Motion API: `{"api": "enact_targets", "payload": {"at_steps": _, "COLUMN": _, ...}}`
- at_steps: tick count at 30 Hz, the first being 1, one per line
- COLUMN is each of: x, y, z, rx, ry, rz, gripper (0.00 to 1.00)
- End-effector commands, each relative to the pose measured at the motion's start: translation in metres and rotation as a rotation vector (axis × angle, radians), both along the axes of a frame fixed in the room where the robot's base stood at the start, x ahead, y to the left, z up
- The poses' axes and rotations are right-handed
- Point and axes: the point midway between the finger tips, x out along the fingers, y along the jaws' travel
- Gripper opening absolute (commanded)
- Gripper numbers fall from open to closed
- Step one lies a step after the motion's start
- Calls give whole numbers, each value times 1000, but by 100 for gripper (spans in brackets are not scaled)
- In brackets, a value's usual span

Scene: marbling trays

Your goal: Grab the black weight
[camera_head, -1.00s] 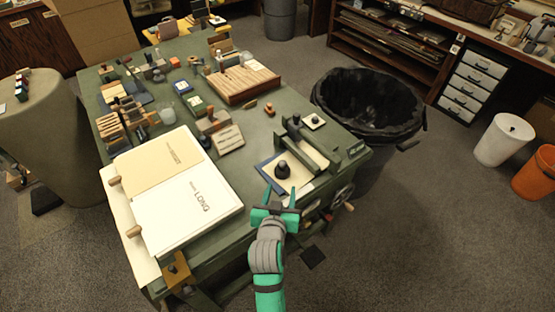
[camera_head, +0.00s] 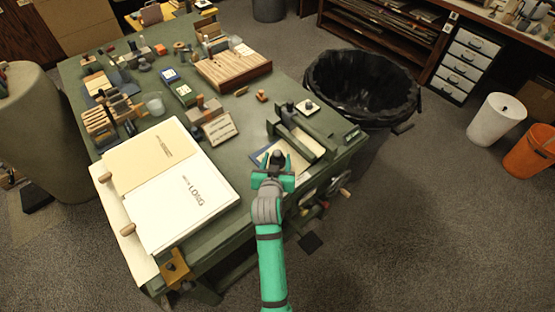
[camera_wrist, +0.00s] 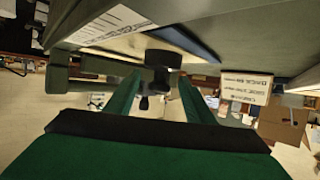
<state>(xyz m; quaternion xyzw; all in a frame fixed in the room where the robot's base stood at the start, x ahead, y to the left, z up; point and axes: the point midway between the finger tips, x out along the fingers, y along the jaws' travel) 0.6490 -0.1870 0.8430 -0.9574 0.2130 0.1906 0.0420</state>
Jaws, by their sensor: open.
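The black weight (camera_head: 277,156) stands on a pale sheet over a blue-edged board (camera_head: 258,155) at the table's near right corner. My gripper (camera_head: 273,172) is just in front of it and hides its lower part. In the wrist view the picture is upside down, and the weight (camera_wrist: 163,60) shows as a dark knobbed shape ahead, between the two green fingers (camera_wrist: 160,88). The fingers are apart, and I see no grip on the weight. Whether they reach around it or stop short of it, I cannot tell.
A green press-like fixture (camera_head: 290,135) stands close to the right of the weight. A small dark knob on a white card (camera_head: 307,106) lies behind it. A large open book (camera_head: 185,200) lies to the left. A black-lined bin (camera_head: 362,90) stands beyond the table's right edge.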

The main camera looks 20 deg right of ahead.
Motion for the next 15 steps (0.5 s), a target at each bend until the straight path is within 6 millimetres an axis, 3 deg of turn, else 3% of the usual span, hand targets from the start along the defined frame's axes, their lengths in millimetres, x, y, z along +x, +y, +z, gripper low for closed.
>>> {"api": "enact_targets", "payload": {"at_steps": 6, "x": 19, "y": -9, "z": -8, "rx": 0, "ry": -1, "rz": 0, "gripper": 49}}
{"api": "enact_targets", "payload": {"at_steps": 14, "x": 20, "y": -9, "z": -9, "rx": 1, "ry": -1, "rz": 1, "gripper": 49}}
{"api": "enact_targets", "payload": {"at_steps": 15, "x": 20, "y": -9, "z": -9, "rx": 0, "ry": 0, "rz": 1, "gripper": 39}}
